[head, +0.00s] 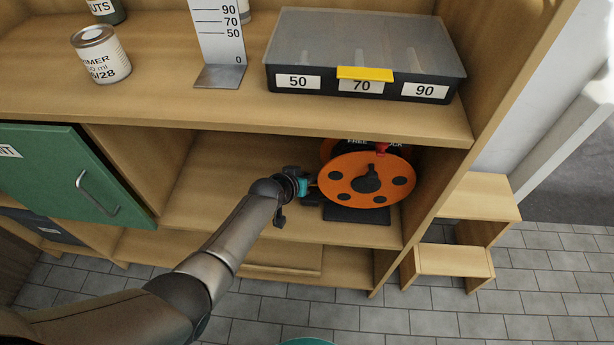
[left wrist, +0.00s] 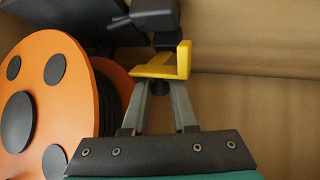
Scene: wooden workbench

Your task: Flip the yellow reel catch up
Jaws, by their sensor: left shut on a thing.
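The orange reel (head: 345,192) stands on a dark base (head: 357,214) in the lower shelf bay. It also fills the left side of the left wrist view (left wrist: 75,75). The yellow reel catch (left wrist: 184,58), an L-shaped piece, is beside the reel in the left wrist view, against a black bracket (left wrist: 152,14). My left gripper (head: 314,188) is at the reel's left side. In the left wrist view its two grey fingers (left wrist: 160,82) close in on the catch and are shut on it. In the head view the catch is hidden. My right gripper is not in view.
A red piece (head: 381,148) and a partly hidden label with "FREE" show at the reel's top. The shelf board above carries a dark box (head: 365,60) with a yellow latch (head: 365,74), a scale plate (head: 220,40) and a can (head: 100,55). The bay left of my gripper is clear.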

